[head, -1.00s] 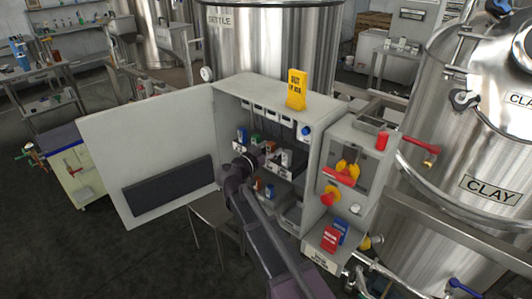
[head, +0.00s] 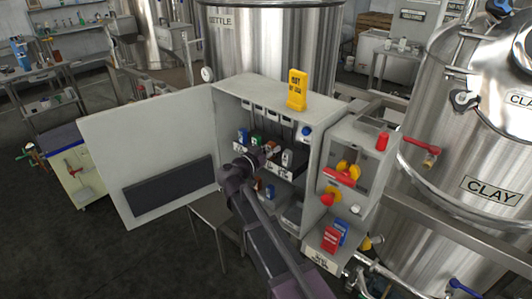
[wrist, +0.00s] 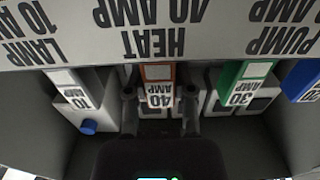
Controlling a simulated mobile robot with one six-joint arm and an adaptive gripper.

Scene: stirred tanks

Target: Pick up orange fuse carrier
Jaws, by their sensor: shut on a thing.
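The orange fuse carrier (wrist: 158,74), labelled 40 AMP, stands behind the HEAT 40 AMP label in the wrist view. My gripper (wrist: 160,98) has one finger on each side of it and is shut on it. In the head view my gripper (head: 270,152) reaches into the open grey cabinet (head: 229,104), at the row of carriers, and mostly hides the orange one. A grey 10 AMP carrier (wrist: 78,90) is left of it in the wrist view. A green 30 AMP carrier (wrist: 243,78) and a blue carrier (wrist: 302,80) are right of it.
The cabinet door (head: 150,130) is swung open to the left. A yellow sign (head: 297,89) stands on the cabinet top. A box with a red and yellow switch (head: 345,170) adjoins the right side. More small carriers (head: 270,191) sit on the lower shelf.

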